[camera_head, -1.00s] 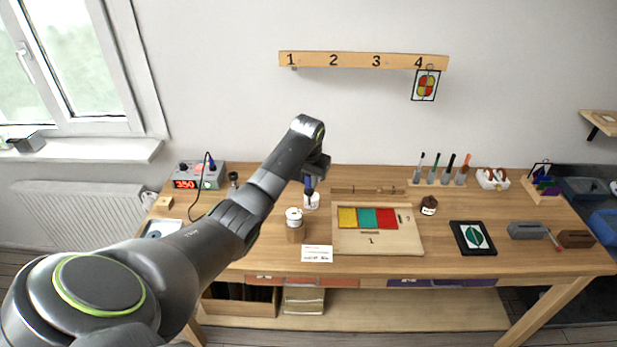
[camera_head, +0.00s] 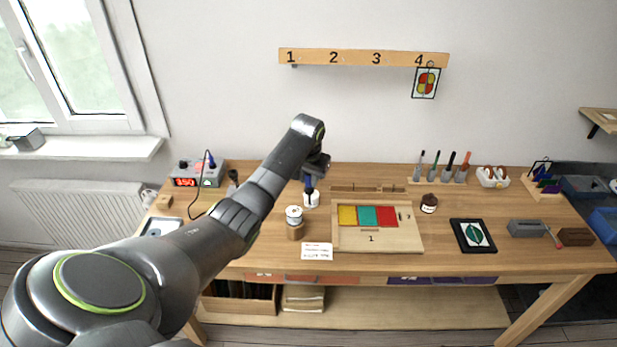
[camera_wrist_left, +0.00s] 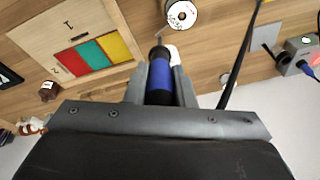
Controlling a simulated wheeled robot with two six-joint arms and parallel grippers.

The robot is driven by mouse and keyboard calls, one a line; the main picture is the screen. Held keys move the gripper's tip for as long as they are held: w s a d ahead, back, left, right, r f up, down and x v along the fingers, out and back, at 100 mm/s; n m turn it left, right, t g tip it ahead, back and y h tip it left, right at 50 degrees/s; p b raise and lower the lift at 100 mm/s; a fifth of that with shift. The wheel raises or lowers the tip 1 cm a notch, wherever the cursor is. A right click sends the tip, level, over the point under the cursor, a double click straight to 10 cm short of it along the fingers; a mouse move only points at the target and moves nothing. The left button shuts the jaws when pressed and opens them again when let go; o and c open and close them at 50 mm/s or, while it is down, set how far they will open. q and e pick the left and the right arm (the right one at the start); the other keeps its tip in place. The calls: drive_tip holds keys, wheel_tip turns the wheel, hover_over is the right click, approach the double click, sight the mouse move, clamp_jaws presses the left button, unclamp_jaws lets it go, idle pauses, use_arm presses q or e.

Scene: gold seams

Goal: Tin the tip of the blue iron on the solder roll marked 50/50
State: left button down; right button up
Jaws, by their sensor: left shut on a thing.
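My left gripper (camera_head: 312,170) is shut on the blue iron (camera_head: 308,184), which hangs tip down over the back of the bench. In the left wrist view the blue handle (camera_wrist_left: 160,76) sits between my two fingers, its thin tip pointing away. A white solder roll (camera_head: 294,214) stands on a wooden block in front and to the left of the iron. A second white roll (camera_head: 312,200) stands right by the iron's tip, partly hidden by it; I cannot tell whether they touch. I cannot read the rolls' marks. My right gripper is out of view.
A wooden board (camera_head: 380,240) with yellow, teal and red panels lies to the right of the rolls. A white card (camera_head: 317,251) lies in front. The iron station (camera_head: 197,175) with its red display and black cable (camera_head: 201,199) stands at the left.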

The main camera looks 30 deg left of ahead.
use_arm(q)
drive_tip(key=shift+f, duration=0.4)
idle(2.1)
drive_tip(key=shift+r, duration=3.1)
drive_tip(key=shift+f, duration=0.1)
